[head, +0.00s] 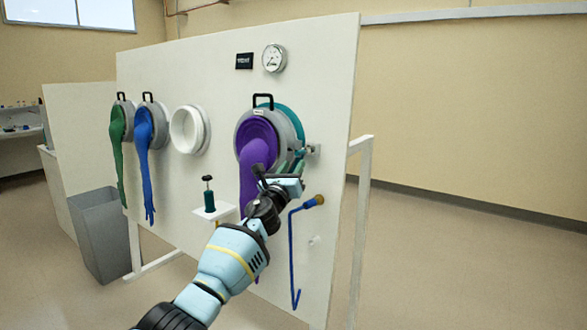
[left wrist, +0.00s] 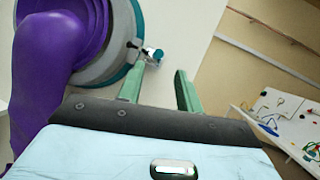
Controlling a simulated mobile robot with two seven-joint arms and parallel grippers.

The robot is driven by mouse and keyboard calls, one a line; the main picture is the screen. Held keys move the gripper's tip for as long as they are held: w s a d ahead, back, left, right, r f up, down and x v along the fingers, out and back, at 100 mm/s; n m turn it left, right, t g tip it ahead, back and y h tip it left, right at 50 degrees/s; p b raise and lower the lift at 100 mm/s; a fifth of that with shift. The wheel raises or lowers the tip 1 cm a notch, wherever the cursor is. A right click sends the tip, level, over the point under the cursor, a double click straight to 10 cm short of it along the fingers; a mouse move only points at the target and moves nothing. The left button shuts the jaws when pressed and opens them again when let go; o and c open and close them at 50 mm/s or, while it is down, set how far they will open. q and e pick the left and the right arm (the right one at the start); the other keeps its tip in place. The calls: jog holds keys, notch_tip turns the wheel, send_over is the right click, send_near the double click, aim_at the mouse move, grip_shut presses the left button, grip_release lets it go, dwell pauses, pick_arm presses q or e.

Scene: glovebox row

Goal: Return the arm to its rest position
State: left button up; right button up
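My left arm reaches up from the bottom of the head view. Its gripper (head: 290,166) is in front of the panel, just right of the purple glove (head: 258,140). In the left wrist view the two green fingers (left wrist: 159,71) stand apart with nothing between them. A small silver latch (left wrist: 152,55) on the teal ring (left wrist: 137,25) lies just beyond the fingertips; I see no contact. The latch also shows in the head view (head: 313,150). The purple glove (left wrist: 48,75) hangs at the left of the wrist view. My right gripper is not in view.
The white panel (head: 190,80) carries a green glove (head: 118,150), a blue glove (head: 145,150), an empty white port (head: 188,130) and a gauge (head: 273,58). A blue hooked rod (head: 294,255) hangs below my gripper. A grey bin (head: 103,235) stands left. Floor at right is clear.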

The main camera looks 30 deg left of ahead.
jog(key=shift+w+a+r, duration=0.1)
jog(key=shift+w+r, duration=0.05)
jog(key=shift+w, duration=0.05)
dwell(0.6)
